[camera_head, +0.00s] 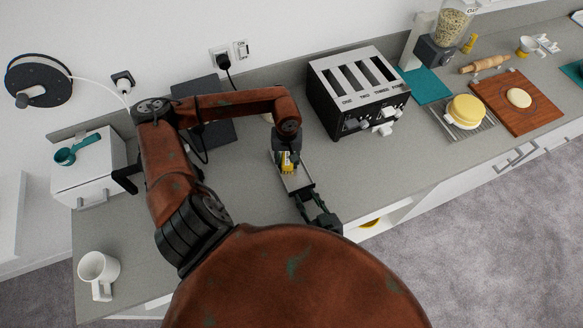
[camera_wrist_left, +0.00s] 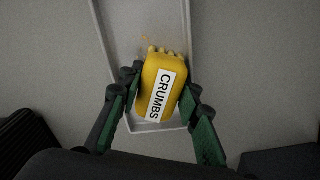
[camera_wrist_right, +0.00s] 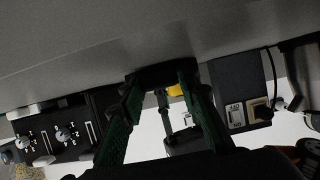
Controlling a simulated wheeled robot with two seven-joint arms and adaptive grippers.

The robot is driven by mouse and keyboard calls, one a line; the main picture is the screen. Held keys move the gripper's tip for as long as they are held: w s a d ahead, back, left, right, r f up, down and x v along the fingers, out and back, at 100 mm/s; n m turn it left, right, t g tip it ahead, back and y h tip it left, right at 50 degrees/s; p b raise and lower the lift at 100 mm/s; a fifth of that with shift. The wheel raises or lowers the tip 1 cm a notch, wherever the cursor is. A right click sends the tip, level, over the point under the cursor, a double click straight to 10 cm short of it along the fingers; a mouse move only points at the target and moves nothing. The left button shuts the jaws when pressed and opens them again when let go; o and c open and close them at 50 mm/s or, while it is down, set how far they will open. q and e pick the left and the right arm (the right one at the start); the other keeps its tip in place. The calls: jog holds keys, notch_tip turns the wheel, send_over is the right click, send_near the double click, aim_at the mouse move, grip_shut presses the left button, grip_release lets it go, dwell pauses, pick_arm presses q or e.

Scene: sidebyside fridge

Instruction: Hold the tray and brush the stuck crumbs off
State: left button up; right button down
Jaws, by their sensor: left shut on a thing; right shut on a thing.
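The narrow grey tray (camera_head: 297,182) lies under my left gripper in the head view, and its pale floor and rim (camera_wrist_left: 103,38) show in the left wrist view. My left gripper (camera_head: 287,155) is shut on the yellow brush (camera_wrist_left: 152,80), labelled CRUMBS. The bristles point to the tray floor; I cannot tell whether they touch it. A few brown crumbs (camera_wrist_left: 147,40) show just beyond the bristles. My right gripper (camera_head: 308,197) is shut on the tray's near dark end; its fingers (camera_wrist_right: 160,95) close around a dark part in the right wrist view.
A black four-slot toaster (camera_head: 358,88) stands right of the tray. A white mug (camera_head: 98,272) stands at the front left, and a white box (camera_head: 90,170) with a teal scoop behind it.

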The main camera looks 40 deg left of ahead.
aim_at(293, 173)
pick_arm(q)
jog(key=w+d, duration=0.2)
jog(key=shift+d, duration=0.3)
jog(key=shift+s+d, duration=0.15)
jog(key=shift+d, duration=0.1)
jog(key=shift+s+a+r, duration=0.1)
jog(key=shift+s+r, duration=0.05)
jog(key=shift+s, duration=1.4)
jog(key=shift+w+d+r, duration=0.15)
jog(key=shift+w+d, duration=0.2)
jog(key=shift+w, duration=0.1)
jog(key=shift+r, duration=1.6)
jog(key=shift+f, duration=0.1)
jog(key=shift+f, duration=1.55)
jog(key=shift+f, duration=0.35)
